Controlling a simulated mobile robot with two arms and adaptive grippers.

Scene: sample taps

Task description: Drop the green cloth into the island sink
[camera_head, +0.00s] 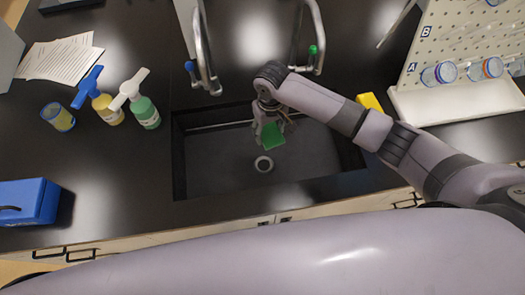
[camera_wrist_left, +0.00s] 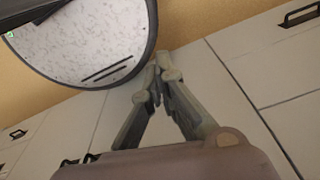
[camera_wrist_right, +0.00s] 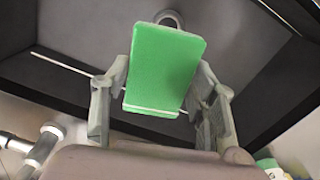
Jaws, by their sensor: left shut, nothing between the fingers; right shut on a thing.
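The green cloth (camera_head: 272,136) shows as a small flat green piece over the dark island sink (camera_head: 215,178). It also fills the middle of the right wrist view (camera_wrist_right: 166,68), with the sink's drain behind it. My right gripper (camera_head: 268,124) is shut on the cloth and holds it inside the outline of the sink, above the drain (camera_head: 263,164). How high it is above the sink floor is hard to tell. My left gripper (camera_wrist_left: 157,75) is shut and empty, with cabinet fronts behind it in the left wrist view. It is not seen in the head view.
Two faucets (camera_head: 205,70) arch at the sink's back edge. A yellow block (camera_head: 369,103) and a white pegboard rack (camera_head: 460,102) are right. Papers (camera_head: 58,60) lie back left.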

